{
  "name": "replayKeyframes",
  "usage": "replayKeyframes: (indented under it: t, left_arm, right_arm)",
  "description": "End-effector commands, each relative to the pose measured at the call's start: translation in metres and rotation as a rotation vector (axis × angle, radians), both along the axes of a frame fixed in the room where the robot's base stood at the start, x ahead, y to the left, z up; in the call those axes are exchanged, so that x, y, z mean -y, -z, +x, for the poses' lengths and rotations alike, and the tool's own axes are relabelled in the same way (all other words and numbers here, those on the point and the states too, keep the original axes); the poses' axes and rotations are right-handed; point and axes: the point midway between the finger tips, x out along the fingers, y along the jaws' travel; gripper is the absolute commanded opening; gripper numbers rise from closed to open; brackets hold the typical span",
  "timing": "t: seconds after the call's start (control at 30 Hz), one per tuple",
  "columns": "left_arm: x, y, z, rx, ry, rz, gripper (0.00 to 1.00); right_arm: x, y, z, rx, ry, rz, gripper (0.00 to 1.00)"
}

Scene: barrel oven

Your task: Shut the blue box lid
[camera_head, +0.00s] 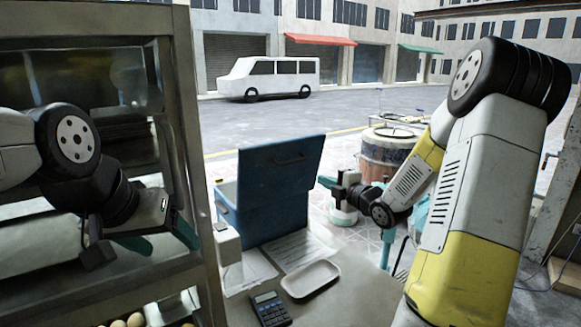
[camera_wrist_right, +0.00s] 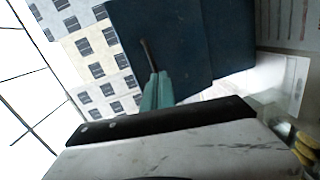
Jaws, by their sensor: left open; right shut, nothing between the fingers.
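The blue box (camera_head: 268,218) stands on the counter in the head view. Its lid (camera_head: 262,174) is raised, with a dark handle (camera_head: 290,159) near the top edge. My right gripper (camera_head: 326,182) is shut and empty just right of the lid. In the right wrist view its teal fingers (camera_wrist_right: 157,90) overlap the blue lid (camera_wrist_right: 185,40), close to the handle (camera_wrist_right: 148,53); I cannot tell whether they touch. My left gripper (camera_head: 162,240) is open and empty at the left, in front of the shelf frame. The box's interior is mostly hidden.
A calculator (camera_head: 270,308), a white tray (camera_head: 310,279) and printed sheets (camera_head: 297,250) lie on the counter before the box. A glass-sided shelf unit (camera_head: 184,150) stands at left. A barrel (camera_head: 390,155) stands behind my right arm.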

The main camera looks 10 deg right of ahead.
Motion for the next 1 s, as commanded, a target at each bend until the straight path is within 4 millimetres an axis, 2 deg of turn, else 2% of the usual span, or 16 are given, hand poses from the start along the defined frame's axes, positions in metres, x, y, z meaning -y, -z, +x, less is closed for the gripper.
replayKeyframes:
  t: [0.13, 0.33, 0.8, 1.0]
  left_arm:
    - [0.000, 0.000, 0.000, 0.000, 0.000, 0.000, 0.69]
    - [0.000, 0.000, 0.000, 0.000, 0.000, 0.000, 0.69]
    - [0.000, 0.000, 0.000, 0.000, 0.000, 0.000, 0.69]
    - [0.000, 0.000, 0.000, 0.000, 0.000, 0.000, 0.69]
  right_arm:
    - [0.004, 0.003, -0.001, 0.124, -0.050, -0.011, 0.00]
    - [-0.002, 0.000, 0.009, 0.169, -0.065, -0.017, 0.00]
    - [-0.044, -0.004, 0.093, 0.166, -0.064, -0.014, 0.00]
    - [-0.054, -0.005, 0.116, 0.165, -0.063, -0.016, 0.00]
